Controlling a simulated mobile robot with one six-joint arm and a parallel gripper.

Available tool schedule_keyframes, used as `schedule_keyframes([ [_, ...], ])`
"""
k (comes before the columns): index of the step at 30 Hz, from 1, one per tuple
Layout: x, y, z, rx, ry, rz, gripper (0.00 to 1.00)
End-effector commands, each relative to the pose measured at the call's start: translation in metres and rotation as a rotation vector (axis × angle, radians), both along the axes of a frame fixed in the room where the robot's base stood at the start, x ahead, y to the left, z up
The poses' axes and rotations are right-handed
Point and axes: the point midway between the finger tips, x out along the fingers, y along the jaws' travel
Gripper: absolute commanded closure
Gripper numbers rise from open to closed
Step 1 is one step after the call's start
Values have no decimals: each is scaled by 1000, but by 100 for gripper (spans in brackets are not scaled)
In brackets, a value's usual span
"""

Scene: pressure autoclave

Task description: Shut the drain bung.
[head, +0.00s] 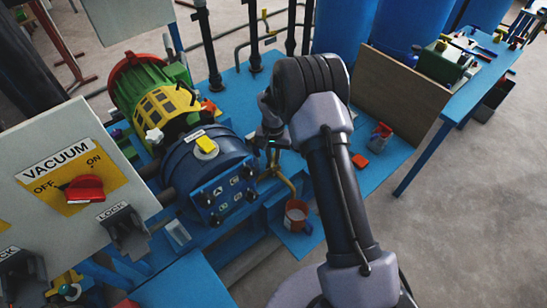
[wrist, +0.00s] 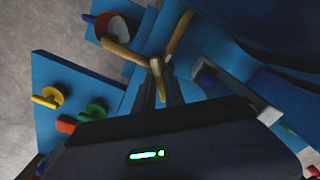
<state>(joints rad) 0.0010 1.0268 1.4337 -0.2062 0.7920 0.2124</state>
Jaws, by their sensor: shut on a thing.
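A brass drain pipe (head: 287,182) comes off below the blue vessel (head: 205,165) and bends down towards a small red bucket (head: 296,212). In the wrist view the branched brass fitting (wrist: 125,52) shows with its short end between the fingertips of my gripper (wrist: 157,78). My gripper is shut on this brass piece, which I take to be the drain bung or its handle. In the head view my gripper (head: 271,148) is beside the vessel's right side, partly hidden by my arm. I cannot tell how far the bung is seated.
The bucket shows in the wrist view (wrist: 112,27) beyond the fitting. A grey bracket (wrist: 235,90) is close right of my fingers. A yellow knob (wrist: 47,97) and a green knob (wrist: 94,109) stand on a blue surface at left. A control panel (head: 75,180) stands left.

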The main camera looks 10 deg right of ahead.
Motion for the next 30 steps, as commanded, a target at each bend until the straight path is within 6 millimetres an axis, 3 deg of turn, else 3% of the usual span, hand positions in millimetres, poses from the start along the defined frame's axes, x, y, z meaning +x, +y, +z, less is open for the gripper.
schedule_keyframes([
  [18, 0, 0, -1, 0, -1, -523, 100],
  [30, 0, 0, 0, 0, -1, -686, 100],
])
